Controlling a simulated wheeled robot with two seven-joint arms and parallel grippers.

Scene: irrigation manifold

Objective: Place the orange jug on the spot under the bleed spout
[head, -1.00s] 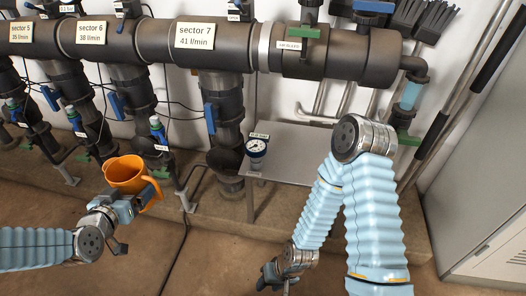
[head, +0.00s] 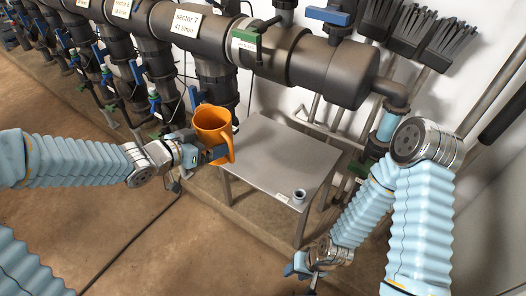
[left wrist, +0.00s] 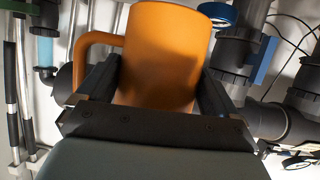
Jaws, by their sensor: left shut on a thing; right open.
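The orange jug (head: 211,127) is held upright by my left gripper (head: 207,156), in front of the metal table's left end. In the left wrist view the jug (left wrist: 158,55) sits between the two fingers, its handle to the left. At the right end of the manifold, a downpipe with a clear blue section (head: 387,125) and a green part (head: 360,168) shows partly behind my right arm. I cannot tell which part is the bleed spout, and no marked spot under it is clear. My right gripper (head: 303,271) is open and empty, low in front of the table.
The grey metal table (head: 270,150) is mostly bare. A small grey ring-shaped piece (head: 299,195) stands near its front right corner beside a small label. The dark manifold (head: 270,45) runs above and behind it. Black brushes (head: 412,35) hang on the wall at right.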

